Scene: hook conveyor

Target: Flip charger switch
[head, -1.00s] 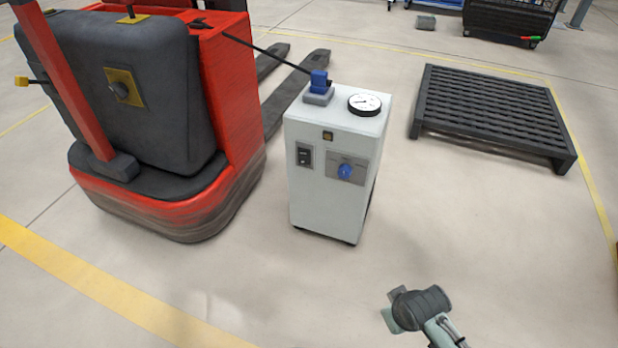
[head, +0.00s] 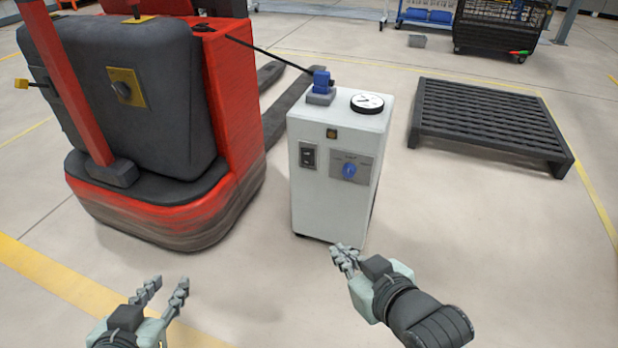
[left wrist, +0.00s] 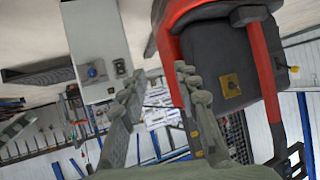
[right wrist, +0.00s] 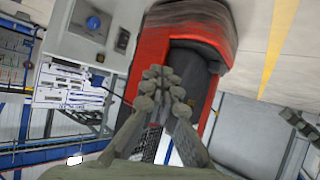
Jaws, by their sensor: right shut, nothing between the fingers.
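The charger (head: 325,200) is a pale grey upright cabinet in the middle of the head view. Its front has a black rocker switch (head: 308,156) on the left, a blue rotary knob (head: 349,171) on the right and a small amber lamp (head: 331,133) above. In the left wrist view the switch (left wrist: 120,67) shows; in the right wrist view it (right wrist: 122,40) shows beside the knob. My right gripper (head: 342,250) is shut and empty, low in front of the charger. My left gripper (head: 168,286) is open and empty, low at the left, apart from the charger.
A red and black pallet truck (head: 165,130) stands left of the charger. A blue plug (head: 320,82) with a black cable and a round gauge (head: 367,103) are on the charger's top. A dark pallet (head: 490,125) lies at the right. The floor in front is clear.

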